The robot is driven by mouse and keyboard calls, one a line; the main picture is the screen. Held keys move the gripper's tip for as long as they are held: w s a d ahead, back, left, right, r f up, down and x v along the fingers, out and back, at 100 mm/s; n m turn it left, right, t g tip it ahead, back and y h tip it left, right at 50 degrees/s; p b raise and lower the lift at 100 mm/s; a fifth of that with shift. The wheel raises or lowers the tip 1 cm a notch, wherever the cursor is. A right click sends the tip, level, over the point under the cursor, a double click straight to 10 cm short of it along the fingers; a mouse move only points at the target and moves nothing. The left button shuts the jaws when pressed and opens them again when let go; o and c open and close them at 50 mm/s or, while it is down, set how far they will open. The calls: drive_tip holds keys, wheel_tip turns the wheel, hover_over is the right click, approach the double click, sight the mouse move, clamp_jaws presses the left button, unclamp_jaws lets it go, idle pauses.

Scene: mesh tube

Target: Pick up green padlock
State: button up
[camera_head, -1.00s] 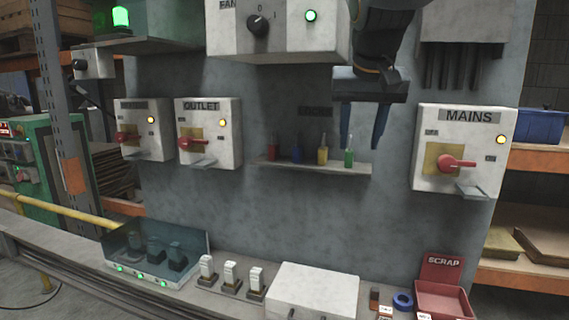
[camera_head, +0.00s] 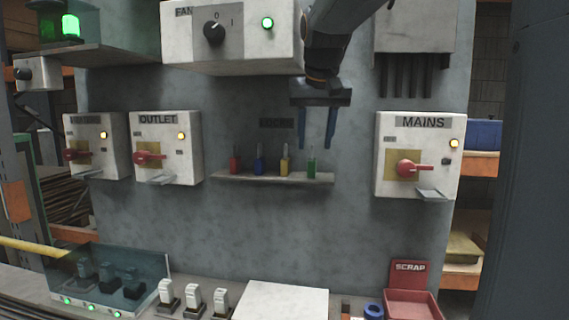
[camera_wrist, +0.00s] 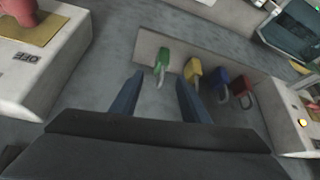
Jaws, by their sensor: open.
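The green padlock (camera_head: 311,167) stands at the right end of a small grey wall shelf (camera_head: 225,178) in the head view. In the wrist view the green padlock (camera_wrist: 162,58) is ahead of the fingertips, nearly in line with the gap between them. My gripper (camera_head: 318,147) is open and empty. In the head view its fingers point down near the green padlock's top. In the wrist view its two dark blue fingers (camera_wrist: 160,82) are spread apart, and I see no contact with the padlock.
Yellow (camera_head: 284,165), blue (camera_head: 259,165) and red (camera_head: 234,164) padlocks stand in a row left of the green one. The MAINS box (camera_head: 447,165) is to the right, the OUTLET box (camera_head: 190,150) to the left. The FAN box (camera_head: 185,50) overhangs above.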

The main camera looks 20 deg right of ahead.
sight(313, 152)
drive_tip(key=x, duration=0.2)
drive_tip(key=p+x, duration=0.1)
drive_tip(key=x, duration=0.2)
drive_tip(key=shift+w+d+f, duration=0.1)
drive_tip(key=shift+w+d, duration=0.1)
drive_tip(key=shift+w, duration=0.3)
drive_tip(key=shift+c, duration=0.5)
clamp_jaws()
